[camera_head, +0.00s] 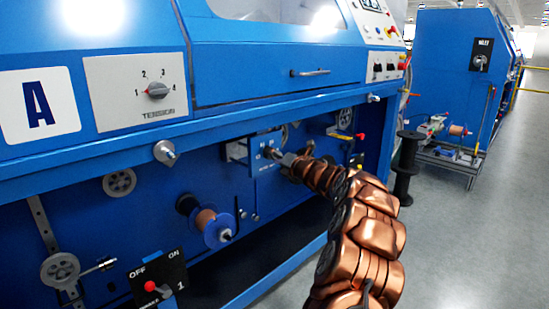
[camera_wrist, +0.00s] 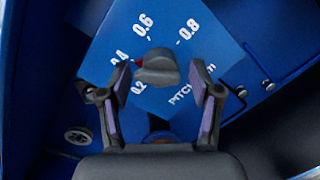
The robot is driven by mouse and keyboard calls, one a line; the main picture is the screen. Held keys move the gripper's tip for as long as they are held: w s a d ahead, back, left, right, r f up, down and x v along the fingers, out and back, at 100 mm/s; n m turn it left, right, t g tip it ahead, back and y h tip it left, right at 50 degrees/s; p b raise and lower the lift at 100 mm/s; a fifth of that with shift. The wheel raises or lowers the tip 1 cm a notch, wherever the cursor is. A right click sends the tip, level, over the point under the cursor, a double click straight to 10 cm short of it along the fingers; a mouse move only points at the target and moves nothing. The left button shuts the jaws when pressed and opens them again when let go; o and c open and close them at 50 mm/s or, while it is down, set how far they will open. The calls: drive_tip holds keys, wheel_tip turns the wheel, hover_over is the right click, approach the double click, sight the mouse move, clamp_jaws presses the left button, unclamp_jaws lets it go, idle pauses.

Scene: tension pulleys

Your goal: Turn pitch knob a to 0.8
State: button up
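The pitch knob (camera_wrist: 157,68) is a grey knob on a blue plate (camera_wrist: 205,55) marked 0.2, 0.4, 0.6, 0.8 and PITCH in the wrist view. A red mark on the knob's left side faces about the 0.4 label. My gripper (camera_wrist: 160,80) is open, with one finger left and one right of the knob. Gaps show between both fingers and the knob. In the head view my gripper (camera_head: 284,160) is at the plate inside the machine's recess, and it largely hides the knob there.
The machine's blue front rail (camera_head: 215,118) runs above my arm. A spool (camera_head: 215,228), a tension knob (camera_head: 157,90) and an OFF/ON switch (camera_head: 152,286) are to the left. A black reel stand (camera_head: 406,168) stands at right.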

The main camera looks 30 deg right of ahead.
drive_tip(key=shift+f, duration=0.1)
drive_tip(key=c, duration=1)
drive_tip(key=shift+o, duration=0.2)
